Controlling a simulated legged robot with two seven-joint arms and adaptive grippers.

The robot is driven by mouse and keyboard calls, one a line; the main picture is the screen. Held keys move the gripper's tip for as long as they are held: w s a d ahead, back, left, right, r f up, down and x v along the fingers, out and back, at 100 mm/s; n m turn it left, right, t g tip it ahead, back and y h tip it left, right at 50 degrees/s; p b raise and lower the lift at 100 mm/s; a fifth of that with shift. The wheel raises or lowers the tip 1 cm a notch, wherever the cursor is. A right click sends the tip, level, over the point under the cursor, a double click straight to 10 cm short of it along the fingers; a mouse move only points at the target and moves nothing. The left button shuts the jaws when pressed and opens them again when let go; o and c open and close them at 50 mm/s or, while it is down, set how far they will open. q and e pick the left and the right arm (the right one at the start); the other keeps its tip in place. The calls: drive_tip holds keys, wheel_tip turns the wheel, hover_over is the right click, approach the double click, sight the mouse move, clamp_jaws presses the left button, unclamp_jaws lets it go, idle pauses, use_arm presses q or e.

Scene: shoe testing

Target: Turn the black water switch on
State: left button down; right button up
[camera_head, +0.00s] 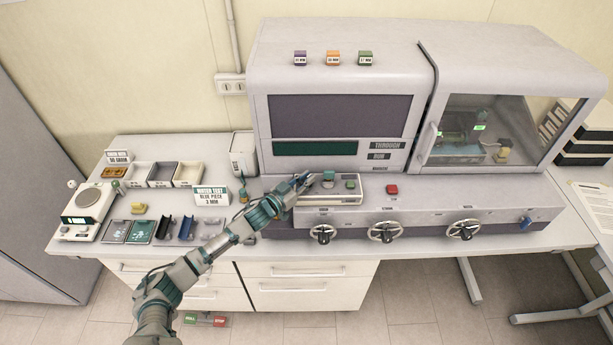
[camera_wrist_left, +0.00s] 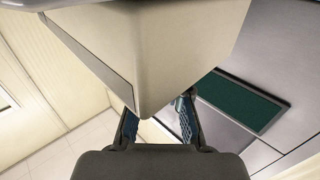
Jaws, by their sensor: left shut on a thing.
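The machine's dark green screen (camera_wrist_left: 240,102) is at the right there. A large beige block (camera_wrist_left: 185,50) fills the upper middle, close in front of the fingers. I cannot pick out the black water switch in either view. My right gripper is not in view.
A red button (camera_head: 392,190) and several handwheels (camera_head: 385,232) are on the machine's front. A pale canister (camera_head: 243,153) stands left of the machine. A "water test" sign (camera_head: 211,195), small trays (camera_head: 188,173) and a scale (camera_head: 88,205) occupy the left of the bench.

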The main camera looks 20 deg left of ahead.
use_arm(q)
drive_tip(key=m+g+h, duration=0.2)
drive_tip(key=m+h, duration=0.1)
drive_tip(key=shift+w+a+r+h, duration=0.15)
drive_tip(key=shift+a+h, duration=0.05)
drive_tip(key=shift+h, duration=0.1)
drive_tip(key=shift+m+g+h+b, duration=0.6)
drive_tip(key=shift+m+g+h, duration=0.2)
drive_tip(key=shift+g+h, duration=0.3)
drive_tip(key=m+g+h+b, duration=0.1)
drive_tip(key=g, duration=0.1)
drive_tip(key=m+g+h+b, duration=0.1)
drive_tip(key=m+g+b, duration=0.1)
drive_tip(key=shift+d+f+b, duration=0.1)
drive_tip(key=shift+f+b, duration=0.2)
drive_tip(key=shift+r+m+g+h+b, duration=0.1)
drive_tip(key=shift+m+g+h+b, duration=0.45)
drive_tip(key=shift+g+b, duration=0.45)
drive_tip(key=shift+r+m+g, duration=0.15)
drive_tip(key=shift+m+g, duration=0.1)
drive_tip(key=shift+g, duration=0.05)
drive_tip(key=c, duration=1.1)
unclamp_jaws()
